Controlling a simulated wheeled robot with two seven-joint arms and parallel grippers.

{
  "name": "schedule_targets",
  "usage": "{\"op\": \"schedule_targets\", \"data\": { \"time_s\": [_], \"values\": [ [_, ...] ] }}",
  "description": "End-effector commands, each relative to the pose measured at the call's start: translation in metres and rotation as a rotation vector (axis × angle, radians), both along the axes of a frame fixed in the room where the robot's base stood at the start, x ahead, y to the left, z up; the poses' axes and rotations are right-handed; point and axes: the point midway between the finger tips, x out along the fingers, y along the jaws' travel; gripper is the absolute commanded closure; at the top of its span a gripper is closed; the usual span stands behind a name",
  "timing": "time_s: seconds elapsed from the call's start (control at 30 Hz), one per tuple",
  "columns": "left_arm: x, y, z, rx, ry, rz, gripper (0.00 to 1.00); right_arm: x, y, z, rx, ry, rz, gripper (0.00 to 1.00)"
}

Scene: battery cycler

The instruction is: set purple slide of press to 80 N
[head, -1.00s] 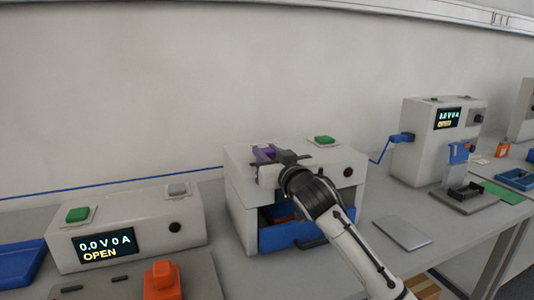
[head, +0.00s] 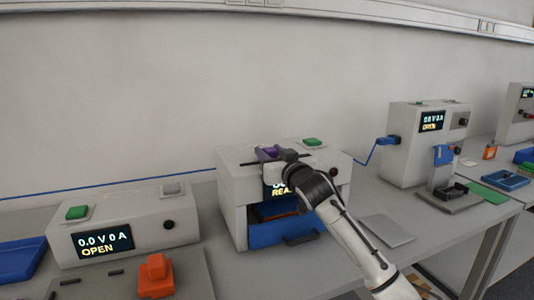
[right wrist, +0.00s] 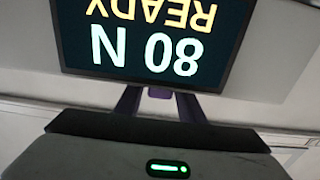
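The press (head: 235,195) is a pale box in the middle of the bench. Its purple slide (head: 268,152) shows on top, next to my right gripper (head: 284,157). The press display (head: 270,190) is partly covered by my arm. In the right wrist view the display (right wrist: 150,35) appears upside down and reads 80 N, READY. Purple parts (right wrist: 190,107) show between the display and the dark edge of my right gripper in that view. Its fingertips are not clear, so I cannot tell whether it grips the slide. My left gripper is not in view.
A green button (head: 312,142) is on the press top and a blue drawer (head: 270,234) is at its front. A cycler reading 0.0 V 0 A, OPEN (head: 130,225) stands left. Another unit (head: 405,150) stands right. A flat grey plate (head: 388,231) lies right of the press.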

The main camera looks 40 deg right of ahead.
Motion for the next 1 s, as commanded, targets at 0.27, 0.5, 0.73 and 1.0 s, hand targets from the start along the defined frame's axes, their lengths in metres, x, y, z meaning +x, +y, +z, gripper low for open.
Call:
{"op": "schedule_targets", "data": {
  "time_s": [0.27, 0.5, 0.73, 1.0],
  "values": [
    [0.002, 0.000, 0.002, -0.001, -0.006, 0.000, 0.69, 0.001, 0.002, 0.001, 0.000, -0.002, 0.003, 0.55],
    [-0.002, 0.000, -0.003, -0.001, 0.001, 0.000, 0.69, -0.012, 0.006, -0.001, -0.001, -0.002, 0.004, 0.55],
    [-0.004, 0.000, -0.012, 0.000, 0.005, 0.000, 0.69, -0.051, 0.020, -0.001, -0.002, -0.002, 0.004, 0.55],
    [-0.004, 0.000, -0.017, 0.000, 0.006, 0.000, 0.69, -0.089, 0.033, 0.000, 0.000, -0.001, 0.003, 0.55]
  ]
}}
